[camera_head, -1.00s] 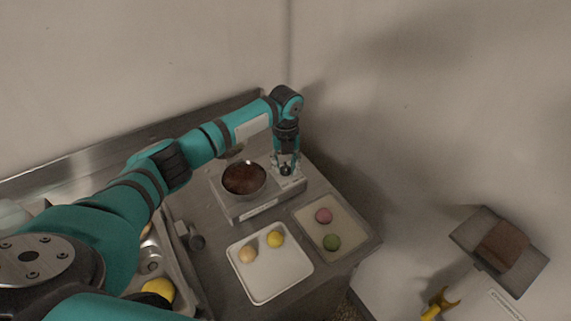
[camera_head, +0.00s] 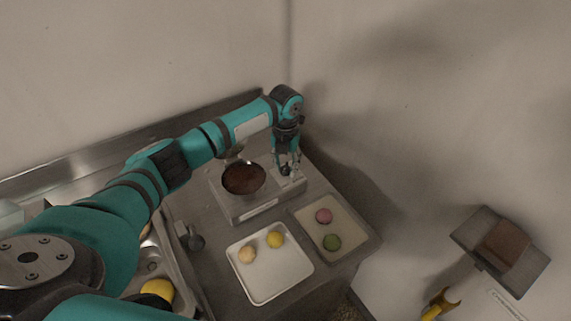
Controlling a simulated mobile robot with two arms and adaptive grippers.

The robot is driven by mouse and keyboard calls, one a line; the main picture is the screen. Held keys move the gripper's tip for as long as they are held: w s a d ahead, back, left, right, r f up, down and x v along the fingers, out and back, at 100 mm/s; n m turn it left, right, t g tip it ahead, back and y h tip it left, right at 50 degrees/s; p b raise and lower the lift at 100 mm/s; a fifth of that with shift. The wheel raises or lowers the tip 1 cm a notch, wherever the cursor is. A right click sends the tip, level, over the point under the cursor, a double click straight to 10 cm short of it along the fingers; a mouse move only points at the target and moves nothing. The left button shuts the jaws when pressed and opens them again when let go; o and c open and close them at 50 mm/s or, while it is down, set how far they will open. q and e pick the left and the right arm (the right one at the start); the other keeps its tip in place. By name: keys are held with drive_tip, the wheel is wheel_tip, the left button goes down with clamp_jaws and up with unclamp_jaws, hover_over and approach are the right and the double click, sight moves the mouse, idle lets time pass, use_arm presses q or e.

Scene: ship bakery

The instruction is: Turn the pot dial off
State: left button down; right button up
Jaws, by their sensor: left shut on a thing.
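The pot (camera_head: 243,178), a round metal bowl with dark brown contents, sits on a pale box-shaped warmer (camera_head: 237,208) near the back of the steel counter. My left gripper (camera_head: 287,171) points down over the right end of the warmer's top, just right of the pot. It is shut on a small dark knob (camera_head: 286,170), which looks like the pot dial. The fingers partly hide the dial, and its setting cannot be read. My right gripper is not in view.
A white tray (camera_head: 268,283) with two round pastries lies in front of the warmer. A beige tray (camera_head: 357,246) with a pink and a green one lies to its right. Walls stand behind and right.

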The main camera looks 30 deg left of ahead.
sight(286, 166)
use_arm(q)
drive_tip(key=c, duration=0.9)
unclamp_jaws()
drive_tip(key=shift+c, duration=0.2)
wheel_tip(286, 166, up, 12)
